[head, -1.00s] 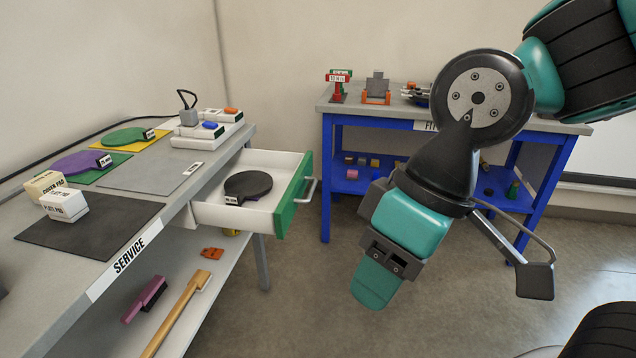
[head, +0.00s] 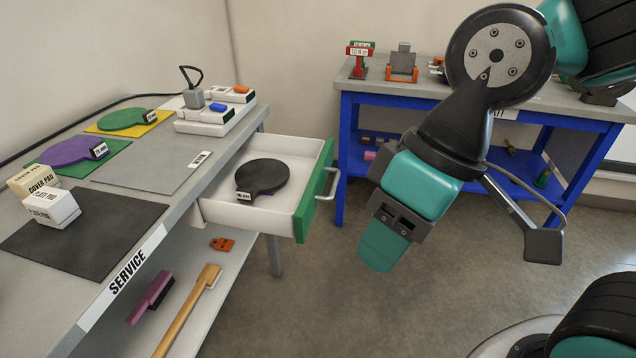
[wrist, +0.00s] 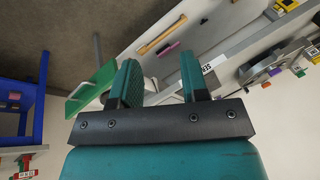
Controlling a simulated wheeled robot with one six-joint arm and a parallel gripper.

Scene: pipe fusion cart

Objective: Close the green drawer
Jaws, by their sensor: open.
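The green-fronted drawer (head: 311,205) stands pulled out from the end of the grey service bench in the head view. Its grey bar handle (head: 333,183) is on the green face. A black paddle-shaped disc (head: 262,176) with a white label lies inside the drawer. My gripper (head: 378,248) is to the right of the drawer front, apart from it, pointing down. In the wrist view my gripper (wrist: 160,82) shows two teal fingers spread apart with nothing between them, and the green drawer front (wrist: 93,88) is just to their left.
The service bench (head: 150,205) holds green and purple discs, white boxes and pads. Its lower shelf (head: 230,262) holds a purple brush (head: 150,297) and a wooden-handled tool. A blue table (head: 345,150) with fixtures stands behind. The floor (head: 330,300) right of the drawer is clear.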

